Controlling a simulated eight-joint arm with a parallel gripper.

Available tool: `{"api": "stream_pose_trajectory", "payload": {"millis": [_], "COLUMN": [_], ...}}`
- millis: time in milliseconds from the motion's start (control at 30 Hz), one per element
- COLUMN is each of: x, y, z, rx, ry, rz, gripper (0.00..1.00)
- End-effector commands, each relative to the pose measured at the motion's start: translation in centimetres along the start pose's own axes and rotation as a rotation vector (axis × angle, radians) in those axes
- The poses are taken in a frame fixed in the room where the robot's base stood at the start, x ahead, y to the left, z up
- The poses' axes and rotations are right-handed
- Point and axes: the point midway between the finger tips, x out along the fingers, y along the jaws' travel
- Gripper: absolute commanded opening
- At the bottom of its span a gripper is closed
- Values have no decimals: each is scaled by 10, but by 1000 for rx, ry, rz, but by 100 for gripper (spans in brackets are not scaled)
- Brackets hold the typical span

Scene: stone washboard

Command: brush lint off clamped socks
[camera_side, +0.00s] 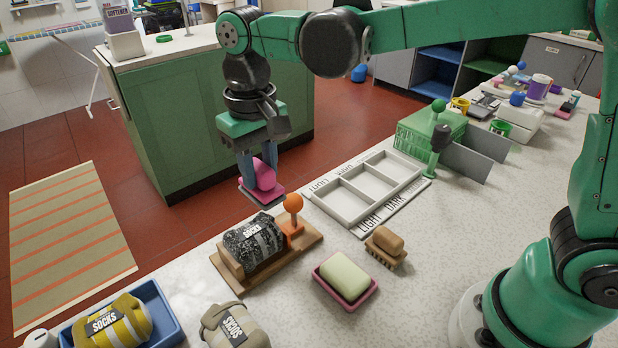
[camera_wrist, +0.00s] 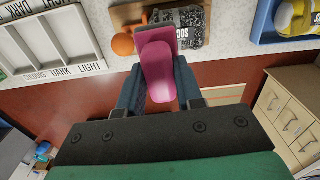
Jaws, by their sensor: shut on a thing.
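My gripper (camera_side: 258,165) is shut on a pink lint brush (camera_side: 266,178) with a flat grey pad underneath. It holds the brush in the air, behind and above the clamped socks in the side view. The socks (camera_side: 247,246) are a dark speckled bundle with a "SOCKS" band, lying on a wooden clamp board (camera_side: 228,274). An orange clamp with a ball knob (camera_side: 293,204) presses at their right end. In the wrist view the brush (camera_wrist: 158,72) covers part of the socks (camera_wrist: 188,22), and the orange knob (camera_wrist: 122,44) shows to its left.
A yellow sock bundle (camera_side: 112,325) lies in a blue tray (camera_side: 166,314); an olive bundle (camera_side: 236,328) is beside it. A soap dish (camera_side: 346,296), a wooden scrub brush (camera_side: 386,246) and a white sorting tray (camera_side: 411,187) stand right. Bare counter lies between them.

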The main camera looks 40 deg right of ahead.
Motion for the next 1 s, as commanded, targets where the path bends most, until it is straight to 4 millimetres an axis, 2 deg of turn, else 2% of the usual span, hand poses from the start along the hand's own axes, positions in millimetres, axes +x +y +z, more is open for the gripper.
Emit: {"api": "stream_pose_trajectory", "payload": {"millis": [567, 667, 767, 933, 1000], "x": [47, 62, 53, 62, 59], "y": [0, 0, -9, -23, -29], "z": [0, 0, 0, -1, -1], "rx": [0, 0, -2, -2, -2], "ry": [0, 0, 0, 0, 0], "rz": [0, 0, 0, 0, 0], "gripper": [0, 0, 0, 0, 0]}}
